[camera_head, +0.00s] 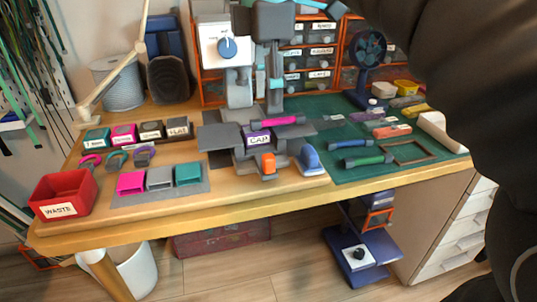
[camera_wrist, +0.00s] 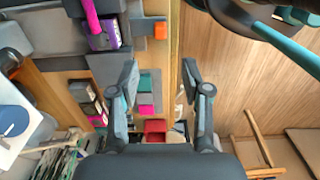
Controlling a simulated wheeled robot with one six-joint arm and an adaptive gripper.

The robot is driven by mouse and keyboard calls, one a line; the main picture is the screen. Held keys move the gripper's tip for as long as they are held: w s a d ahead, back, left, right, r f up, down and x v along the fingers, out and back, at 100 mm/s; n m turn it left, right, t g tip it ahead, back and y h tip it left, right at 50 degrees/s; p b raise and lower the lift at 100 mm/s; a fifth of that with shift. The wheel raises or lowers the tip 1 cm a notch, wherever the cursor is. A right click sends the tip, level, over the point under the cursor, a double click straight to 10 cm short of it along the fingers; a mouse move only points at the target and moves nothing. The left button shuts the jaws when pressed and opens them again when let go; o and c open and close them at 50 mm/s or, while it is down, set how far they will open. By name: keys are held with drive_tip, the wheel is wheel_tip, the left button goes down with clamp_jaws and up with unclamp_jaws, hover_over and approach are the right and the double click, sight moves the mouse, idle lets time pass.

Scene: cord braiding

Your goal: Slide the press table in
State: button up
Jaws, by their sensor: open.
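The press table (camera_head: 222,137) is a dark grey plate assembly at the middle of the bench. It sits below the press head (camera_head: 272,22), carrying a block labelled CAP (camera_head: 258,139) and a magenta bar (camera_head: 275,121). An orange block (camera_head: 268,163) sticks out at its front. In the wrist view the CAP block (camera_wrist: 104,38) and the orange block (camera_wrist: 161,30) lie beyond my fingertips, towards the top left. My gripper (camera_wrist: 160,72) is open and empty, apart from the table, over the bench's front edge. My dark arm fills the right of the head view, where the fingers do not show.
A red WASTE bin (camera_head: 63,194) and small coloured trays (camera_head: 160,180) stand left of the press. A green mat (camera_head: 340,165) with handles and a frame lies right. A blue fan (camera_head: 367,52) stands behind. Floor space lies before the bench.

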sight(269, 156)
wheel_tip(269, 156, down, 13)
drive_tip(key=b, duration=0.2)
drive_tip(key=shift+r+b, duration=0.1)
drive_tip(key=shift+b, duration=0.3)
clamp_jaws()
